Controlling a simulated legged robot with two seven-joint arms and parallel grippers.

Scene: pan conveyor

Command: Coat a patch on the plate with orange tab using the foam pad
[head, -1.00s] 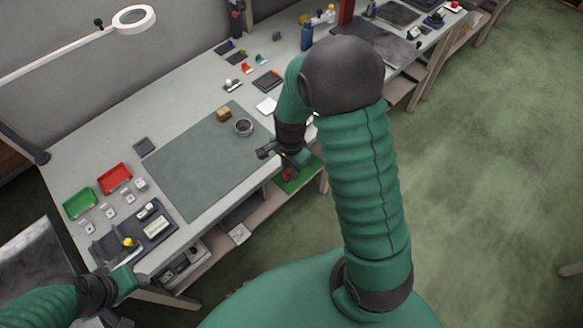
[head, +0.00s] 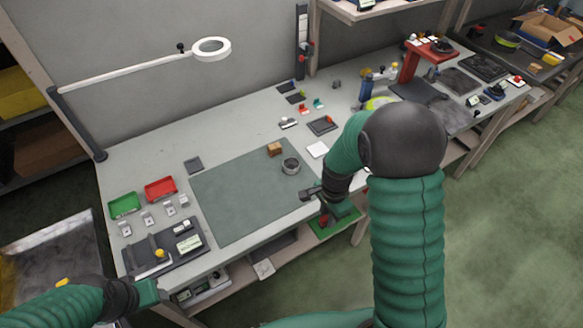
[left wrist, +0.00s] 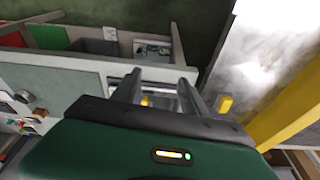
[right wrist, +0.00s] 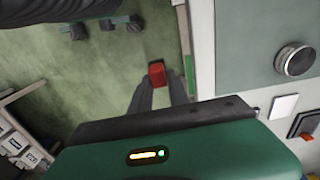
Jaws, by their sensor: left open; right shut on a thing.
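My right gripper (head: 308,194) is at the front right edge of the bench, beside the green mat. In the right wrist view it (right wrist: 160,85) is shut on a small red thing (right wrist: 157,73), out over the floor side of the edge. I cannot single out the foam pad with certainty. My left gripper (left wrist: 155,85) is open and empty near the bench's front left corner.
A dark tray (head: 165,250), a green bin (head: 124,205) and a red bin (head: 160,188) are at left. A magnifier lamp (head: 211,48) overhangs the back.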

